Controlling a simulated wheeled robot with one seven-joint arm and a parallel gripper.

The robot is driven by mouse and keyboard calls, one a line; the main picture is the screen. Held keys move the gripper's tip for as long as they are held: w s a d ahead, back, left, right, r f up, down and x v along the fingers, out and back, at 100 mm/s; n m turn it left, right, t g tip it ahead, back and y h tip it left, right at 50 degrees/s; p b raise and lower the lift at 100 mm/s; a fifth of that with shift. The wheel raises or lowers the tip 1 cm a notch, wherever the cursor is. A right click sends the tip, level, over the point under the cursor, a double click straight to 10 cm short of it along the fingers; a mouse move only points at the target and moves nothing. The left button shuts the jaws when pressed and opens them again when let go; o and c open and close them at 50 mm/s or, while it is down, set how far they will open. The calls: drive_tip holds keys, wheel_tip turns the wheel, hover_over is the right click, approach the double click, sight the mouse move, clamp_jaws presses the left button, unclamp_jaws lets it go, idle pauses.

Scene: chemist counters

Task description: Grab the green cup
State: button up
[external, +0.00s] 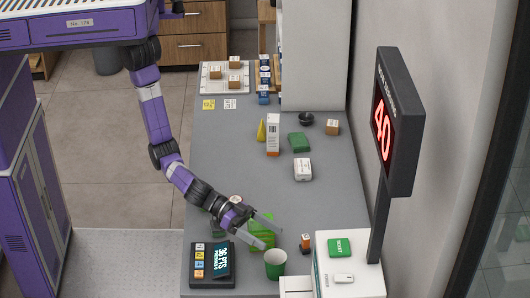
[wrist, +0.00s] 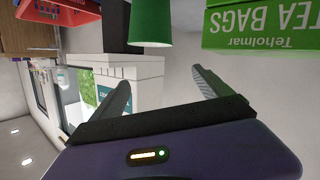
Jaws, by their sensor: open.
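The green cup (external: 275,264) stands upright on the grey counter (external: 225,150) near its front end, in the external view. Its green side (wrist: 152,22) shows at the top of the wrist view, beyond the fingers. My gripper (external: 272,232) is open and empty. In the external view its fingers point right, behind the cup and over a green box. In the wrist view the cup appears ahead of the gap between the fingers (wrist: 163,88), apart from them.
The green tea bags box (external: 262,234) is close beside the cup and fingers; it also shows in the wrist view (wrist: 262,28). A dark card terminal (external: 211,265) lies left of the cup.

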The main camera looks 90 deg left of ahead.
sight(285, 263)
drive_tip(key=s+d+f+m+y, duration=0.1)
drive_tip(key=s+f+y, duration=0.2)
drive_tip(key=s, duration=0.1)
drive_tip(key=shift+f+p+x, duration=0.1)
drive_tip(key=shift+p+x, duration=0.25)
drive_tip(key=shift+x, duration=1.7)
drive_tip(key=shift+f+p+x, duration=0.15)
drive_tip(key=shift+p+x, duration=0.2)
drive_tip(key=shift+x, duration=1.65)
drive_tip(key=c, duration=1.4)
